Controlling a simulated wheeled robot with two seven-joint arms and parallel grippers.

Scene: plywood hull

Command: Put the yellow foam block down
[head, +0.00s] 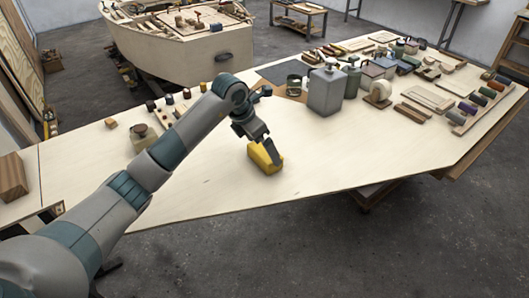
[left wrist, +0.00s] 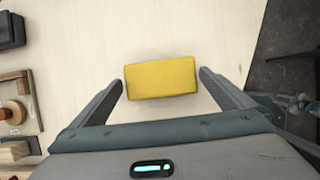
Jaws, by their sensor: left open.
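The yellow foam block (head: 262,160) lies on the pale plywood table (head: 330,185), toward its near edge. In the left wrist view the foam block (left wrist: 160,78) sits between the two fingers, with a narrow gap showing at each side. My left gripper (head: 266,150) is open just above and around the block; in the head view its finger covers part of the block. The left gripper's fingers (left wrist: 161,86) also show spread in the left wrist view.
Bottles and wooden strips crowd the table's far right. The table around the block is bare, with its near edge close by.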

